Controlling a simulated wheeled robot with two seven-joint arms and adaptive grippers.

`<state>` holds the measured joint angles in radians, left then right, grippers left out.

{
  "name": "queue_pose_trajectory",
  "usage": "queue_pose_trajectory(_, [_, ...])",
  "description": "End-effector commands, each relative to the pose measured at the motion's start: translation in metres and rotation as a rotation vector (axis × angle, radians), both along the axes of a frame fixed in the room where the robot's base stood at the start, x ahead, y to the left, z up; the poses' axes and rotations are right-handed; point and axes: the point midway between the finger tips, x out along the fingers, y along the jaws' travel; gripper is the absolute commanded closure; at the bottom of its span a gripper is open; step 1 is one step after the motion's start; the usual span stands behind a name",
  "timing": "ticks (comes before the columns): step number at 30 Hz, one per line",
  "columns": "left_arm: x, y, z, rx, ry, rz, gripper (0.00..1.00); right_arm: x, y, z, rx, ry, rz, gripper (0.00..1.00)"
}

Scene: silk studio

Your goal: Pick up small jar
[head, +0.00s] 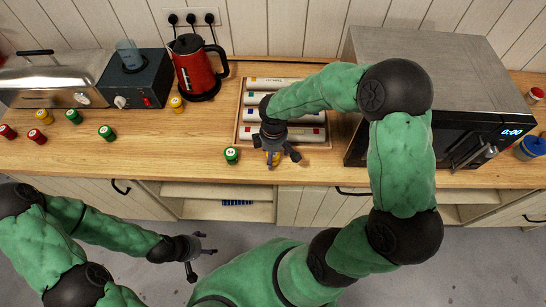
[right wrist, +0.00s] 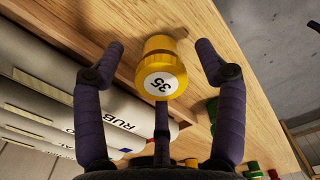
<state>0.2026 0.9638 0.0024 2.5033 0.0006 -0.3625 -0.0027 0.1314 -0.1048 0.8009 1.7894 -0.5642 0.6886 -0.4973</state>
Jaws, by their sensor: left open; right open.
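A small yellow jar with a white label reading 35 (right wrist: 160,72) sits on the wooden counter in the right wrist view. It lies between the spread fingers of my right gripper (right wrist: 160,65), with a gap on each side. In the head view the right gripper (head: 280,155) is low over the counter's front edge and mostly hides this yellow jar (head: 274,158). My left gripper (head: 203,257) is open and empty, in front of the cabinets and below the counter top. Other small jars include a green one (head: 231,155) just left of the right gripper.
A tray of white rolls (head: 238,128) lies behind the right gripper. A microwave (head: 430,90) stands right, and a red kettle (head: 195,65) stands back left. Several red, yellow and green jars (head: 73,116) are at the left. The counter front between the green jars is clear.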

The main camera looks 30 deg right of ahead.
Motion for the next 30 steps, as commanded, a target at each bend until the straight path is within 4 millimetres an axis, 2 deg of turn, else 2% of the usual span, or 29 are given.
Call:
queue_pose_trajectory(1, [0.000,0.000,0.000,0.000,0.000,0.000,0.33,0.000,0.000,0.000,0.000,0.000,0.000,0.37])
queue_pose_trajectory(6, [0.000,0.000,0.000,0.000,0.000,0.000,0.33,0.000,0.000,0.000,0.000,0.000,0.000,0.85])
queue_pose_trajectory(7, [0.000,0.000,0.000,0.000,0.000,0.000,0.33,0.000,0.000,0.000,0.000,0.000,0.000,0.90])
queue_pose_trajectory(20, [0.000,0.000,0.001,0.000,0.000,0.000,0.33,0.000,0.000,0.002,0.000,0.000,0.000,0.91])
queue_pose_trajectory(26, [0.000,0.000,0.004,0.000,0.000,0.000,0.33,0.001,0.000,0.018,0.000,-0.001,0.001,0.91])
queue_pose_trajectory(30, [0.000,0.000,0.009,0.000,0.000,0.000,0.33,-0.001,0.005,0.039,0.000,-0.003,0.004,0.91])
